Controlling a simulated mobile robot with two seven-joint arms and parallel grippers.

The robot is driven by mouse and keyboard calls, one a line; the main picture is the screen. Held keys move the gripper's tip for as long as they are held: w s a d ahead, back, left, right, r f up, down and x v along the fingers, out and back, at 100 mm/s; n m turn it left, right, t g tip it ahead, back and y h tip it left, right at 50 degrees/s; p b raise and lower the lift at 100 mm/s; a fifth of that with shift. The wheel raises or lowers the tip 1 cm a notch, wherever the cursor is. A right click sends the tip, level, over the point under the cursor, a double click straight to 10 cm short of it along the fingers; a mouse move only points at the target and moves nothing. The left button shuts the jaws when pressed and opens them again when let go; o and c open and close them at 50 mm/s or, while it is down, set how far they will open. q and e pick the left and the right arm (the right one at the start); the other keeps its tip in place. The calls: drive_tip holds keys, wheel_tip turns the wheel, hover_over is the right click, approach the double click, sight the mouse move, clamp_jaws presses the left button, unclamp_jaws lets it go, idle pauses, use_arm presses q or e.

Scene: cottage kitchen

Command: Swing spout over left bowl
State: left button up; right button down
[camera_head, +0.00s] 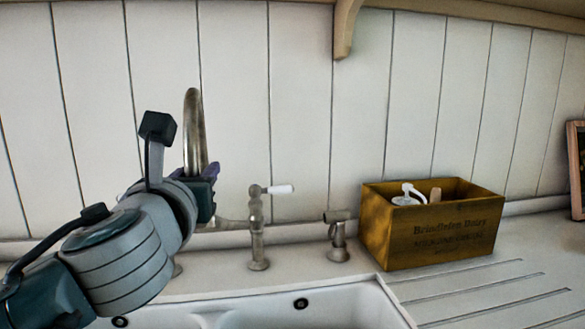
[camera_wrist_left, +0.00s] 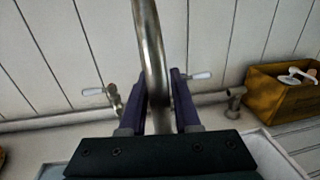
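The curved metal spout (camera_head: 194,125) rises in front of the panelled wall and also runs up the middle of the left wrist view (camera_wrist_left: 150,45). My left gripper (camera_head: 208,172) is at the spout. In the left wrist view its two purple fingers (camera_wrist_left: 160,95) stand on either side of the spout; whether they press on it I cannot tell. The sink's left bowl (camera_head: 120,321) is mostly hidden by my left arm; only a dark round hole and a bit of white show. The right bowl (camera_head: 340,308) shows at the bottom edge. My right gripper is not in view.
A tap with a white lever (camera_head: 257,230) stands right of the spout. A short metal fitting (camera_head: 338,238) stands farther right. A wooden box (camera_head: 435,240) with items in it sits on the counter beside the ridged drainboard (camera_head: 490,295). A shelf bracket (camera_head: 344,28) hangs above.

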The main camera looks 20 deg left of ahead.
use_arm(q)
clamp_jaws()
idle(1.0)
